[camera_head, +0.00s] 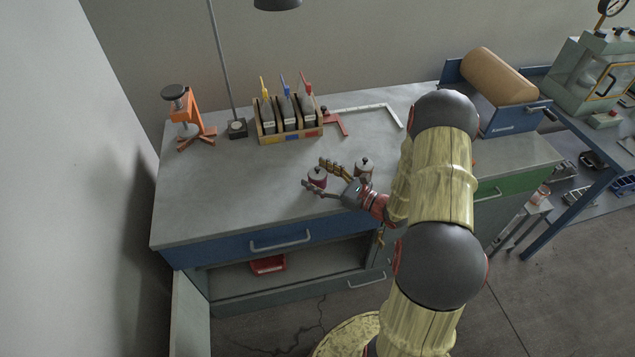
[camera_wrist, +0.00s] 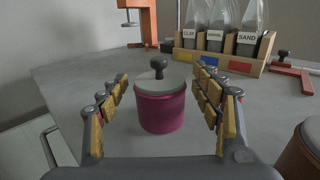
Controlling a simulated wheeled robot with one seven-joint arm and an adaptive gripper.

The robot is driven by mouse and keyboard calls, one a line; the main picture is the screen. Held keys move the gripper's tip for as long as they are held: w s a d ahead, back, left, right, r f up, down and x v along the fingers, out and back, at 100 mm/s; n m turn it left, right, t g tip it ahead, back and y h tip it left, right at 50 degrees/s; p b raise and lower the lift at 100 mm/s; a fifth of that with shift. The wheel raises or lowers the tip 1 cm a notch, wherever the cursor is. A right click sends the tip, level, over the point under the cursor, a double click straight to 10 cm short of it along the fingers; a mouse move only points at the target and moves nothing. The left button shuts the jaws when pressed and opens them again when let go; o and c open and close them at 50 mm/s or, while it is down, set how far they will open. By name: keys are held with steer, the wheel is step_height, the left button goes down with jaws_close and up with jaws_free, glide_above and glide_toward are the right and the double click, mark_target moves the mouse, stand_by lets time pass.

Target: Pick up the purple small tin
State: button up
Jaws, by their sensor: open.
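The purple small tin (camera_wrist: 161,109) has a grey lid with a dark knob and stands upright on the grey bench top. It also shows in the head view (camera_head: 317,179), near the front of the bench. A gap of bench shows between the tin and each finger in the wrist view. In the head view my gripper (camera_head: 314,174) reaches in from the right, low over the bench, with the tin between its fingers.
A brown tin (camera_wrist: 304,150) with a similar knob (camera_head: 365,166) stands close on the right. The bench left of the tin is clear.

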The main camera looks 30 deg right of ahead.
steer(key=shift+c, duration=0.8)
steer(key=c, duration=1.1)
steer(key=shift+c, duration=0.7)
